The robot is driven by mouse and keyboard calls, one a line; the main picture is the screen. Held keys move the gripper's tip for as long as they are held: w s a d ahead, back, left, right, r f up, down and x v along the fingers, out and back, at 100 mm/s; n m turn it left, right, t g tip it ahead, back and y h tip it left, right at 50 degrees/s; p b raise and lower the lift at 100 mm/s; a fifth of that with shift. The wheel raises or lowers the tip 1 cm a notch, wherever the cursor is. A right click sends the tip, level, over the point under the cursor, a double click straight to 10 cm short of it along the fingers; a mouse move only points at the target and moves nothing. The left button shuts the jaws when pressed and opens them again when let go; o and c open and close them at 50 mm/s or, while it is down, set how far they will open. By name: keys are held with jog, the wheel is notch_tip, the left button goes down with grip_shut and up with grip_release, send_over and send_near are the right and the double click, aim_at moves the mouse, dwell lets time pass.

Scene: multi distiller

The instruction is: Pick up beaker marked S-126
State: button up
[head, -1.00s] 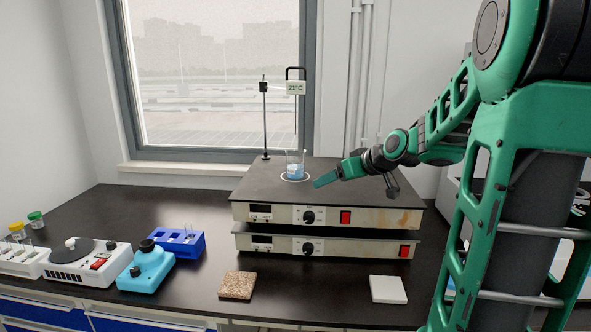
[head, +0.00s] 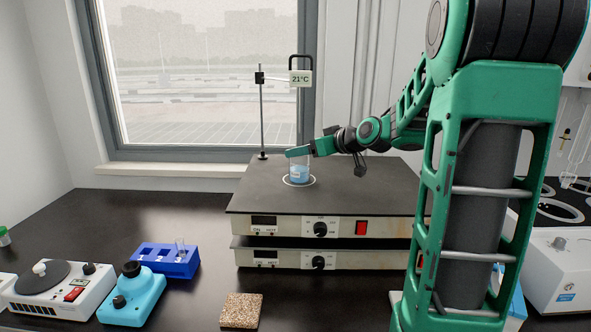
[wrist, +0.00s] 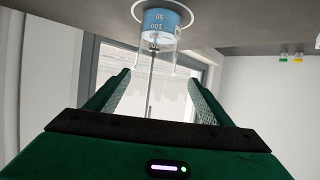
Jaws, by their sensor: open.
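A glass beaker (head: 299,173) with blue liquid stands upright on the top plate of the stacked hot plates (head: 330,192), inside a white ring. Its clear upper part and blue lower part show in the wrist view (wrist: 156,19), with scale marks 50 and 100; no S-126 label is readable. My gripper (head: 291,152) is at the height of the beaker's rim. In the wrist view, its two open fingers (wrist: 160,78) lie on either side of the beaker's clear end. I see no finger closed on the glass.
A stand (head: 262,118) and a thermometer display (head: 301,78) reading 21°C rise behind the beaker. A blue rack (head: 165,262), a light-blue device (head: 131,293) and a white stirrer (head: 60,288) stand at left. A speckled tile (head: 241,311) lies in front.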

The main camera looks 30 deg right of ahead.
jog(key=w, duration=0.1)
jog(key=w+f, duration=0.2)
jog(key=w, duration=0.1)
jog(key=shift+d, duration=0.35)
jog(key=x, duration=0.2)
jog(key=f+x, duration=0.1)
jog(key=x, duration=0.2)
jog(key=shift+s+a, duration=0.1)
jog(key=shift+s, duration=0.1)
jog(key=c, duration=1.3)
